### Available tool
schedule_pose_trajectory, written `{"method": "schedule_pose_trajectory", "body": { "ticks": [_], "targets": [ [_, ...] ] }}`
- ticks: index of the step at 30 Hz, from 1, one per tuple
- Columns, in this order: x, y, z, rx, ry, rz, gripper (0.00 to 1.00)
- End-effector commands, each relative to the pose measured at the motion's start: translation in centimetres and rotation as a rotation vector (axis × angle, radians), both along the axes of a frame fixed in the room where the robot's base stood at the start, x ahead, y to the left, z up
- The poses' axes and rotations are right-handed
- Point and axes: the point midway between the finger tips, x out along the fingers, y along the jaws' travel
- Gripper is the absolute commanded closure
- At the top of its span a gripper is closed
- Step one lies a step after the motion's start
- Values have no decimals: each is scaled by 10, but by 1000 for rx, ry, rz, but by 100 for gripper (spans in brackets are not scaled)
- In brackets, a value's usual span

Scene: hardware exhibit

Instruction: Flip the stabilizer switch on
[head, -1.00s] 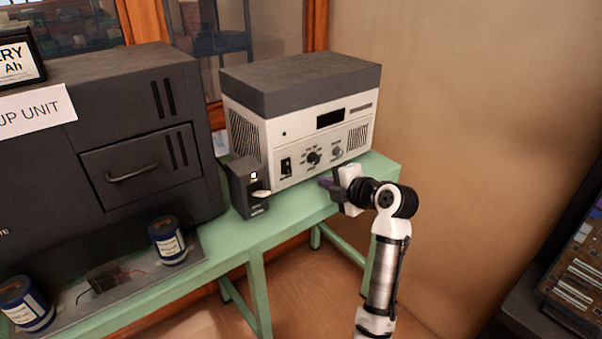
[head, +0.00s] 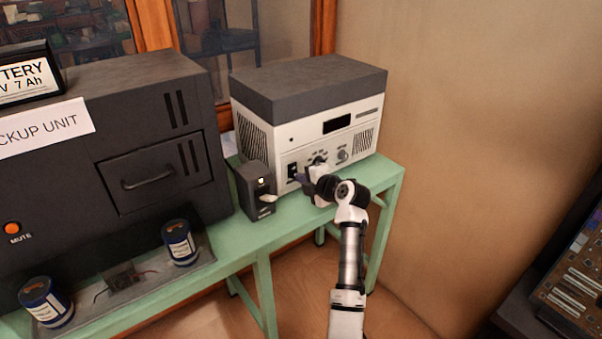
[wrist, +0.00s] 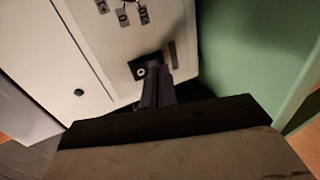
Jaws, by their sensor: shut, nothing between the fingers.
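A white unit with a dark grey top (head: 305,95) stands on the green table; I take it as the stabilizer, though its label is too small to read. A black switch (head: 292,171) sits low at the left of its front panel. In the wrist view the switch (wrist: 141,70) shows a pale round mark, partly covered by my fingers. My gripper (head: 301,180) is shut and empty, its dark fingertips (wrist: 154,84) at the switch in the wrist view. I cannot tell whether they touch it.
A small dark box with a pale lever (head: 253,188) stands just left of my gripper. A large dark backup unit (head: 90,125) fills the left. Blue cans (head: 180,242) stand at the front of the green table (head: 225,235). A wall is at right.

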Motion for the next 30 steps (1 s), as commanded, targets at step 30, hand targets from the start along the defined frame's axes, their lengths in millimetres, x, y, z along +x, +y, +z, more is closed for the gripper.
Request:
{"method": "schedule_pose_trajectory", "body": {
  "ticks": [30],
  "targets": [
    [11, 8, -7, 26, -36, -1, 100]
  ]
}}
